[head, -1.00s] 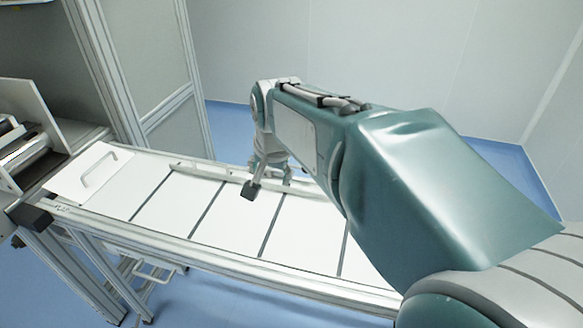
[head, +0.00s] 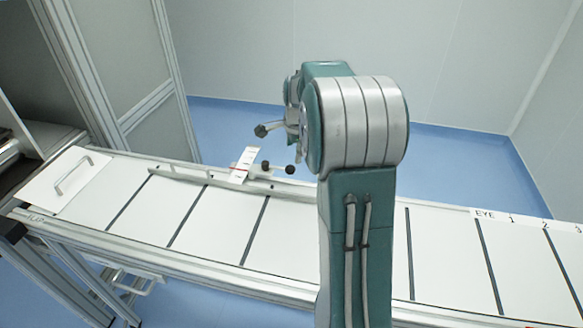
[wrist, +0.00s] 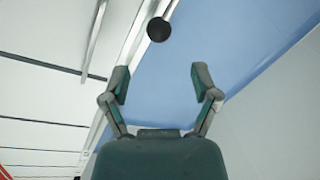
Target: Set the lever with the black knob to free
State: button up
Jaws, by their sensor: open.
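The black knob (wrist: 159,29) shows in the wrist view at the top middle, beyond my fingertips and roughly in line with the space between them. In the head view, a small dark round end that looks like the knob (head: 290,169) is at the conveyor's far rail, just right of a white scale plate (head: 245,160) with a red mark. Its lettering is too small to read. My gripper (wrist: 160,80) is open and empty, with its fingers spread apart and clear of the knob. In the head view it is partly hidden behind my arm, above the rail.
A long white table (head: 215,225) with dark cross strips runs across the head view. A white panel with a handle (head: 72,178) lies at its left end. A framed cabinet (head: 125,80) stands behind on the left. Blue floor (head: 235,125) is clear behind the rail.

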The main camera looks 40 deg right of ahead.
aim_at(291, 166)
jog(key=f, duration=0.3)
jog(key=w+f, duration=0.1)
jog(key=f, duration=0.3)
jog(key=shift+w+a, duration=0.15)
jog(key=shift+w+f, duration=0.1)
jog(key=shift+f, duration=0.25)
jog(key=shift+d, duration=0.2)
jog(key=shift+a, duration=0.1)
grip_shut()
